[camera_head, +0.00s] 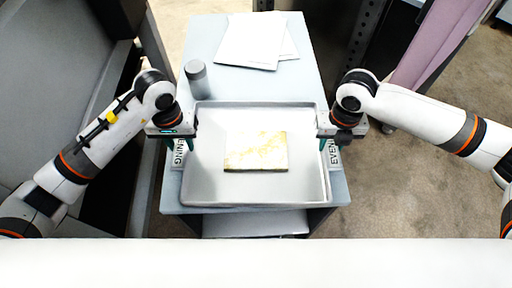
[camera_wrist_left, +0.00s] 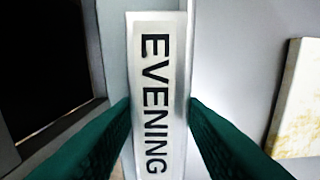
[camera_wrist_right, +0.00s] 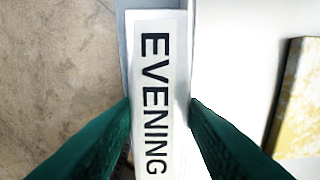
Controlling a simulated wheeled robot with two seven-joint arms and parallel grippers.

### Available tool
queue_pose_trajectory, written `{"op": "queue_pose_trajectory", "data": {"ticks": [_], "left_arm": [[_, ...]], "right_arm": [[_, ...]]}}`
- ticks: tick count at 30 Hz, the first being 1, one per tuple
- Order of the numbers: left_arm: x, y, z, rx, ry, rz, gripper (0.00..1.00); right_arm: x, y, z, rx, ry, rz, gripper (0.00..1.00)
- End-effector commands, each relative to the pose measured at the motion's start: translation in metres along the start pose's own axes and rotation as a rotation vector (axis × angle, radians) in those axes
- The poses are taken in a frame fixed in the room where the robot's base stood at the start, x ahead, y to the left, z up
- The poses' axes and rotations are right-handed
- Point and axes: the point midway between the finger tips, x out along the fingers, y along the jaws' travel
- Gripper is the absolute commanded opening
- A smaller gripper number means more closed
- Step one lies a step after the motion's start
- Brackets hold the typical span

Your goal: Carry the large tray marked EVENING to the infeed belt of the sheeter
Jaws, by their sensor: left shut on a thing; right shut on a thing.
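The large tray (camera_head: 305,188) is pale grey and shallow, with an EVENING label on its left and right sides. It is over the front part of a light blue-grey table; I cannot tell whether it touches the top. A flat slab (camera_head: 256,152), cream with yellow patches, lies in it. My left gripper (camera_head: 178,140) is shut on the tray's left side, at the EVENING label (camera_wrist_left: 157,90). My right gripper (camera_head: 333,138) is shut on the right side, at the other EVENING label (camera_wrist_right: 157,90). The sheeter's infeed belt cannot be made out for certain.
The table (camera_head: 225,90) also bears a grey cylinder (camera_head: 196,78) behind the tray's left corner and white papers (camera_head: 250,42) at the back. A large grey structure (camera_head: 60,70) stands close on the left. Open carpet (camera_head: 420,200) lies on the right.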

Motion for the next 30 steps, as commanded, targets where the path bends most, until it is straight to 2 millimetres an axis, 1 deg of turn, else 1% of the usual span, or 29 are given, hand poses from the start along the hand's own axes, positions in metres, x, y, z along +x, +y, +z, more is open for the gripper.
{"op": "queue_pose_trajectory", "data": {"ticks": [9,14,27,30], "left_arm": [[-0.003,0.000,0.001,-0.001,-0.002,0.001,0.00],[-0.009,0.001,0.001,-0.001,-0.002,0.001,0.00],[-0.045,0.001,0.001,-0.001,-0.002,0.001,0.00],[-0.050,0.001,0.000,-0.001,-0.001,0.001,0.00]], "right_arm": [[-0.003,0.000,-0.001,0.000,0.003,-0.001,0.00],[-0.009,0.000,-0.001,0.001,0.003,-0.001,0.00],[-0.046,0.000,-0.001,0.001,0.002,0.000,0.00],[-0.051,0.000,-0.001,0.001,0.002,0.000,0.00]]}}
